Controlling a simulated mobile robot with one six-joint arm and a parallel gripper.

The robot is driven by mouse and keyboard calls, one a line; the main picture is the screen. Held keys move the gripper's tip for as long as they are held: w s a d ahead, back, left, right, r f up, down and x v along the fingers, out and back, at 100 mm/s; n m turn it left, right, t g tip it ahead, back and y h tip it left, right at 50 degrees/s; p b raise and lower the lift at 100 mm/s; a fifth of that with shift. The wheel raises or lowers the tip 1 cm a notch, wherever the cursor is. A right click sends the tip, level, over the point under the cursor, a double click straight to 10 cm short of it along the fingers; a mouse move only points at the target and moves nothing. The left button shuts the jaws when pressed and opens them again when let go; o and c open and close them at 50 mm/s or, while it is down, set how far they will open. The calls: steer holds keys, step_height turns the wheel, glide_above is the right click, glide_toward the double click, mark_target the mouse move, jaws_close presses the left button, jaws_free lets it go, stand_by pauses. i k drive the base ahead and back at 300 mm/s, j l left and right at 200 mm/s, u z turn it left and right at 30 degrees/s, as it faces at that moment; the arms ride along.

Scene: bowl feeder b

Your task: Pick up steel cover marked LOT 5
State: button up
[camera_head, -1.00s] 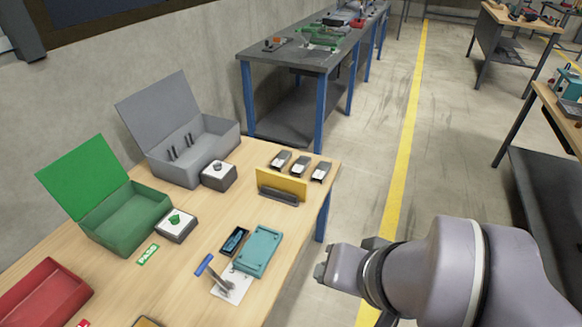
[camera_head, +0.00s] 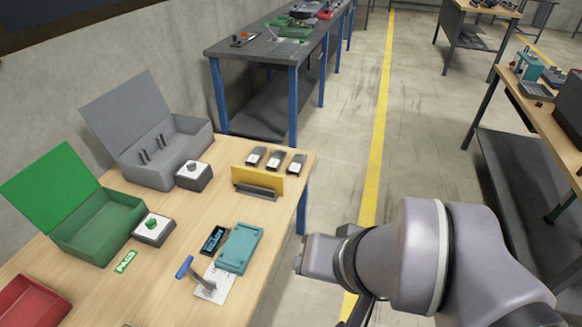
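Three small steel covers with dark sides and pale labels stand in a row at the far right corner of the wooden table: a left one (camera_head: 256,156), a middle one (camera_head: 275,160) and a right one (camera_head: 296,163). Their lot marks are too small to read, so I cannot tell which is LOT 5. My gripper (camera_head: 300,258) is at the right of the table, nearer to me than the covers and well apart from them. Its fingers are mostly hidden by its own body and it shows nothing held.
A yellow upright plate (camera_head: 257,181) stands just in front of the covers. The wooden table (camera_head: 150,285) also bears a grey open box (camera_head: 165,165), a green open box (camera_head: 100,232), a teal fixture (camera_head: 240,247) and a blue-handled clamp (camera_head: 184,268). Open floor lies right.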

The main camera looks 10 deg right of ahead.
mark_target(276, 160)
steer(key=i+l+u, duration=0.4)
steer(key=i+l, duration=0.3)
steer(key=i, duration=0.35)
steer(key=i+l+u, duration=0.4)
steer(key=i+l, duration=0.55)
steer(key=l, duration=0.1)
